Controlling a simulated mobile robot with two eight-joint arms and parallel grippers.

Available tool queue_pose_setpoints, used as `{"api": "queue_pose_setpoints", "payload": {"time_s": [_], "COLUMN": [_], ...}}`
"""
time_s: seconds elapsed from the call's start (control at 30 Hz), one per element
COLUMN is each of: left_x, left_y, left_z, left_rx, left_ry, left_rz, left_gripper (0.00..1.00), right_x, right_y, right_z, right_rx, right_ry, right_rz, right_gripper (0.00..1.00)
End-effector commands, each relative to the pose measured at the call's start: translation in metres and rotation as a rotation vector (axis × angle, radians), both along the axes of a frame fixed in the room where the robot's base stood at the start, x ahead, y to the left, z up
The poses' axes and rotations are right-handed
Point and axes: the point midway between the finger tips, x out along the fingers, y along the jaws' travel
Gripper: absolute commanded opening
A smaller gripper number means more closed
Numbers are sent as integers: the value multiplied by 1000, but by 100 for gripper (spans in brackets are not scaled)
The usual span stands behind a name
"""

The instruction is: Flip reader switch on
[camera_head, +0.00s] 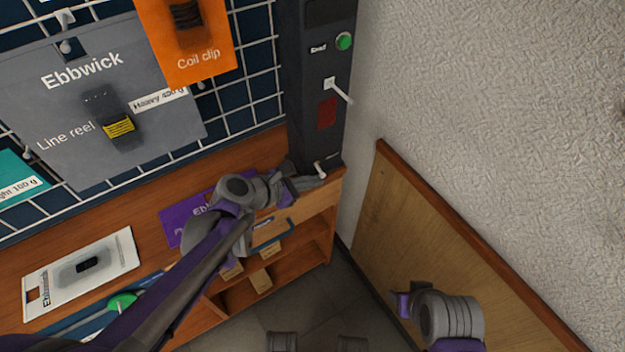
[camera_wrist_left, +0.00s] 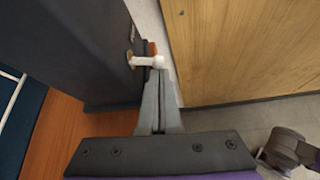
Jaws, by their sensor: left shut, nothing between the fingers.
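The dark upright reader housing (camera_head: 318,60) stands at the right end of the wooden counter. Low on its face is a small white switch lever (camera_head: 320,169); it also shows in the left wrist view (camera_wrist_left: 148,61), sticking out sideways from the housing with a rounded end. My left gripper (camera_head: 316,182) is shut and empty. In the left wrist view its closed fingertips (camera_wrist_left: 159,76) are right at the lever's outer end; I cannot tell whether they touch it. My right gripper (camera_head: 404,298) is low at the right, away from the reader, and its jaws are unclear.
Higher on the housing are a green button (camera_head: 344,41), another white lever (camera_head: 338,90) and a dark red panel (camera_head: 326,113). A wire rack with hanging packs stands left. A purple pack (camera_head: 185,222) and a white pack (camera_head: 82,272) lie on the counter. A wooden panel (camera_head: 440,230) lines the right wall.

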Motion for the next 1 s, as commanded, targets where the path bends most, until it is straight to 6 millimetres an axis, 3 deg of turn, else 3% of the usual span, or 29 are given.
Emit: {"api": "queue_pose_setpoints", "payload": {"time_s": [1.0], "left_x": [-3], "left_y": [-2], "left_z": [7], "left_rx": [-131], "left_ry": [178], "left_rz": [1], "left_gripper": [0], "right_x": [0], "right_y": [0], "right_z": [4], "right_rx": [0], "right_ry": [-1], "right_rz": [0], "right_gripper": [50]}}
